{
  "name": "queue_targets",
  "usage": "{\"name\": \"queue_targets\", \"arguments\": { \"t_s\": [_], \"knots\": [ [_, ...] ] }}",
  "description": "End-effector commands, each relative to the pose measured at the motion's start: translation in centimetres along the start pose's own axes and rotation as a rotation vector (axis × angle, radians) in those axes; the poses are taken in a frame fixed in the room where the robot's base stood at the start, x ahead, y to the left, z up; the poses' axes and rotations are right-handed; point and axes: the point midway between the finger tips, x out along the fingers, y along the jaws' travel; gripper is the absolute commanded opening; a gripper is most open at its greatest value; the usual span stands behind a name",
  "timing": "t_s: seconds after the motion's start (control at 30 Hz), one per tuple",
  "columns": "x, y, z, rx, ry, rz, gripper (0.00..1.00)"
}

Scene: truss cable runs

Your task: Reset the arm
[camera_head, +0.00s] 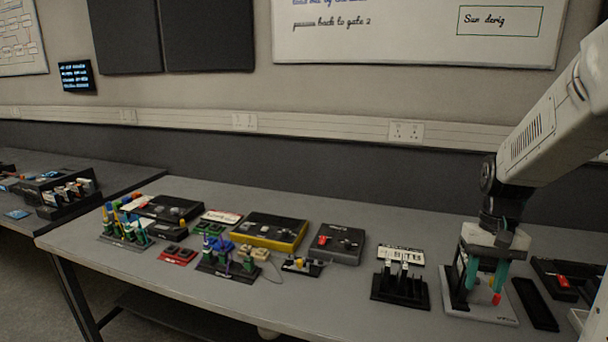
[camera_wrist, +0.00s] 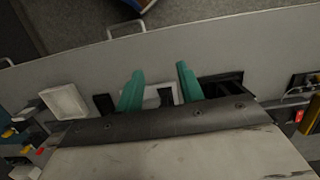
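My gripper (camera_head: 485,278) is at the right of the bench in the head view, pointing down over a light grey base with a dark upright part (camera_head: 482,314). Its two green fingers stand apart. In the wrist view my gripper (camera_wrist: 160,74) also shows its fingers apart, with nothing held between them. A pale frame and dark pieces lie beyond the gap. A small red part shows near the fingertips in the head view; I cannot tell whether they touch.
A black rack (camera_head: 400,290) with pale upright pieces stands just left of my gripper. A black tray (camera_head: 535,304) lies to its right. Several boxes, including a yellow-edged one (camera_head: 268,232), and small racks fill the bench further left. The front bench edge is mostly clear.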

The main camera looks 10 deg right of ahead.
Motion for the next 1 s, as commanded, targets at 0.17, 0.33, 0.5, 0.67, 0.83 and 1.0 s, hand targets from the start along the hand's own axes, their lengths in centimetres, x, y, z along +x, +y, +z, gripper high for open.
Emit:
{"name": "queue_targets", "arguments": {
  "t_s": [0.17,0.33,0.5,0.67,0.83,1.0],
  "knots": [
    [-2.5,-5.2,7.4,-0.114,0.031,0.025,0.38],
    [-3.5,-8.3,13.9,-0.235,0.084,0.04,0.38],
    [-3.8,-10.1,19.0,-0.368,0.162,0.043,0.38],
    [-4.4,-11.2,21.3,-0.468,0.243,0.031,0.38],
    [-4.9,-11.9,22.0,-0.516,0.277,0.024,0.38],
    [-4.9,-11.9,22.0,-0.517,0.275,0.024,0.38]
  ]
}}
